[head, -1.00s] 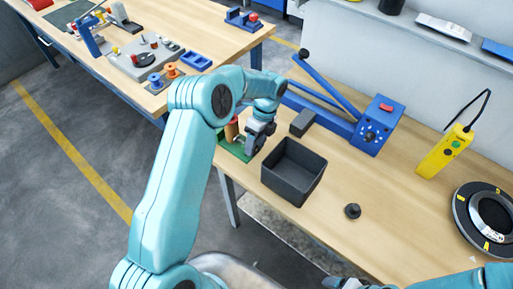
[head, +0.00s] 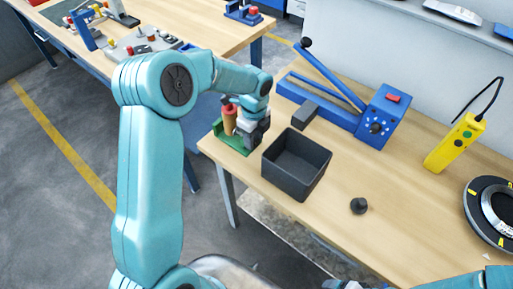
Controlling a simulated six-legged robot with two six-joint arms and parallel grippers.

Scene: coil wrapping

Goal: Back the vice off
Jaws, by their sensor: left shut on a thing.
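A small green fixture (head: 232,146), which looks like the vice, sits at the left corner of the near bench. A copper-brown cylinder (head: 229,117) stands upright at it. My left gripper (head: 247,138) is right beside the cylinder, low over the fixture. It is shut on a small part there, which its own fingers mostly hide. I cannot tell whether the vice's jaws are apart.
An empty dark bin (head: 275,181) stands just right of the left gripper. Behind it are a grey block (head: 305,114) and a blue lever machine (head: 383,117). A black knob (head: 358,206), yellow control box (head: 454,143) and black ring (head: 493,210) lie right, with clear bench between.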

